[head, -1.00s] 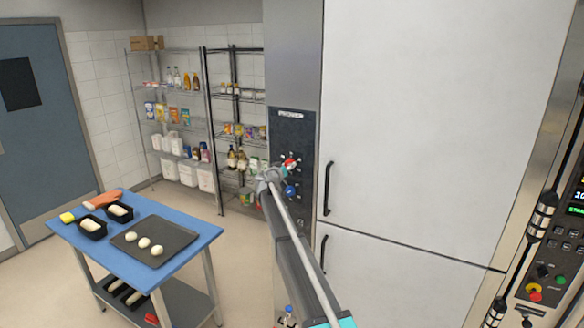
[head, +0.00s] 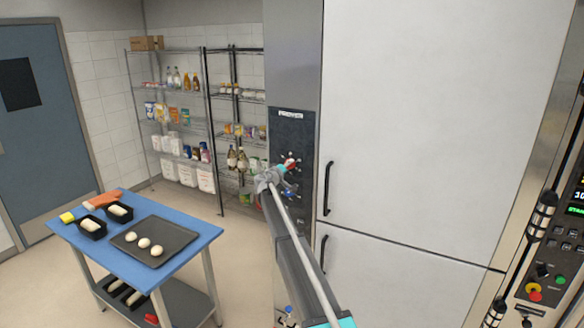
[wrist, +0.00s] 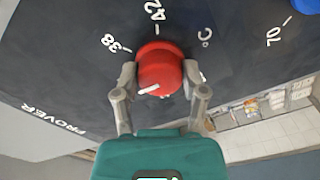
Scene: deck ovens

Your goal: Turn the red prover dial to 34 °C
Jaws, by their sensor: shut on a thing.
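The red prover dial (wrist: 160,68) is on the dark prover panel (wrist: 60,60). It also shows in the head view (head: 291,162), partly covered by my gripper. My gripper (wrist: 160,80) is shut on the dial, with one finger on each side. The 38 mark (wrist: 116,42) and the 42 mark (wrist: 154,10) are readable above that direction. The scale behind the left finger is hidden, so I cannot read the pointed value.
A blue dial (wrist: 306,5) sits close by on the same panel, with a 70 mark (wrist: 274,36) near it. A tall white door with a black handle (head: 328,188) is right of the panel. A blue table (head: 190,225) with dough stands to the left.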

